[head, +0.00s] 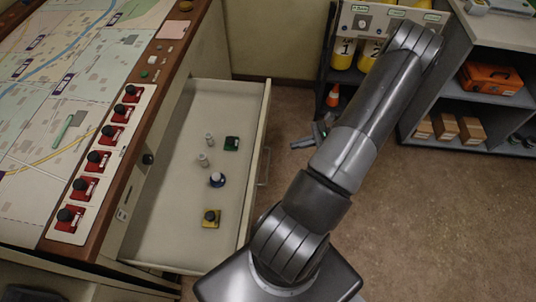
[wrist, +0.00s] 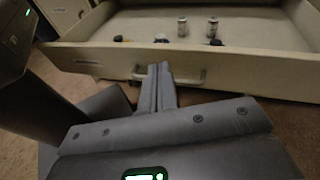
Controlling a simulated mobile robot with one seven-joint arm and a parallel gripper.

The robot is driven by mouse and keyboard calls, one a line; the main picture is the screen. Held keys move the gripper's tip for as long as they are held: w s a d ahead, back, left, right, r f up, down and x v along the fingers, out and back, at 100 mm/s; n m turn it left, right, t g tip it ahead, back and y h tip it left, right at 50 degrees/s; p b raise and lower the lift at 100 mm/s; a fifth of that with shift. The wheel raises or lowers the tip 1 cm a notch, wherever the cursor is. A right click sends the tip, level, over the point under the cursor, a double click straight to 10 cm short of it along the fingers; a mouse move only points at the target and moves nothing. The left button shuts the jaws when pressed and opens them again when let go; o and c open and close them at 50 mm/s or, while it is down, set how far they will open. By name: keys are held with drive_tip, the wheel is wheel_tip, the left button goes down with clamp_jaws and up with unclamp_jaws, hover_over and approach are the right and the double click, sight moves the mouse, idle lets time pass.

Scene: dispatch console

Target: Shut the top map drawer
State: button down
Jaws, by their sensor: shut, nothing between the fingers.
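The top map drawer (head: 165,205) stands pulled out to the right from under the map console in the head view. Its front panel (wrist: 95,60) crosses the wrist view, with a pale bar handle (wrist: 190,79) at the middle. The handle also shows edge-on in the head view (head: 264,167). My gripper (head: 297,145) is outside the drawer, to the right of its front, with floor visible between them. In the wrist view its fingers (wrist: 159,67) are together, empty, and point at the front panel, overlapping the handle in the picture.
Floor (head: 440,220) at right is clear.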

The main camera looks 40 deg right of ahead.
drive_tip(key=s+d+f+m+t, duration=0.2)
drive_tip(key=s+f+m+t, duration=0.1)
drive_tip(key=f+m+t, duration=0.3)
drive_tip(key=shift+n+g+h, duration=0.3)
drive_tip(key=shift+n, duration=0.4)
drive_tip(key=x, duration=1.4)
drive_tip(key=shift+s+a+f, duration=0.15)
drive_tip(key=shift+s+f, duration=0.1)
drive_tip(key=shift+f, duration=0.1)
